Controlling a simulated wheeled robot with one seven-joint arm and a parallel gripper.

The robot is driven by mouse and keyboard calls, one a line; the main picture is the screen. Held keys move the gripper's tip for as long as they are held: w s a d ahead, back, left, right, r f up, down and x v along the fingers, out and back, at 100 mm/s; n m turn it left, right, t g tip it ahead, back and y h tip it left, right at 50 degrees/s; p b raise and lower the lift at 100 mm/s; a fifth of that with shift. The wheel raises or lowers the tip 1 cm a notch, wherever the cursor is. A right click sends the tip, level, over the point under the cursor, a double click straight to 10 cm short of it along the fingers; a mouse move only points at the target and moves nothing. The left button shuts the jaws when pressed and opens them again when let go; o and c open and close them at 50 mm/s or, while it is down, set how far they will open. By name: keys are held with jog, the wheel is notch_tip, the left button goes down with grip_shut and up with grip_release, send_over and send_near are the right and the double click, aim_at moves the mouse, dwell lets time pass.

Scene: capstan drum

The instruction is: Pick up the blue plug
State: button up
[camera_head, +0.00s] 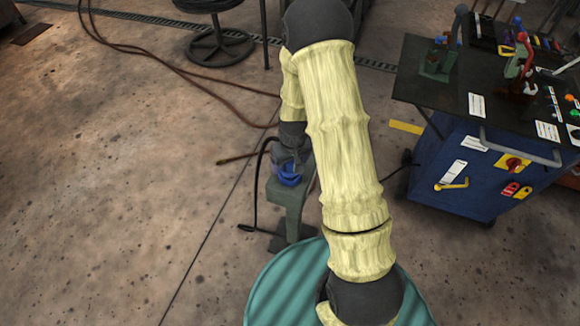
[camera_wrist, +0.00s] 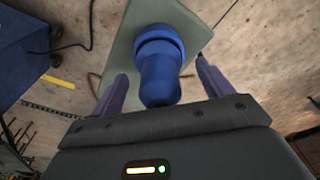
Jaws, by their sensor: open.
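The blue plug (camera_head: 289,177) sits on top of a narrow grey-green stand (camera_head: 287,200), left of my arm in the head view. In the wrist view the blue plug (camera_wrist: 160,62) has a wide collar and a rounded narrower end towards my gripper. Its far end meets the stand's pale green top (camera_wrist: 122,50). My gripper (camera_wrist: 161,70) is open, with one finger on each side of the plug. Gaps show between the plug and both fingers. In the head view my gripper (camera_head: 290,158) is directly above the plug, and its fingers are hard to make out.
A teal ribbed drum (camera_head: 270,285) stands at the front, below my arm. A blue cabinet (camera_head: 455,185) with a dark worktop holding several tools is at right. A black stool (camera_head: 218,45) is at the back. Hoses (camera_head: 165,60) cross the floor; open floor lies left.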

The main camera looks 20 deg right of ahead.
jog(key=shift+w+f, duration=0.1)
jog(key=shift+f, duration=0.7)
jog(key=c, duration=1.2)
jog(key=shift+r, duration=0.15)
notch_tip(320, 180, up, 10)
jog(key=shift+f, duration=0.1)
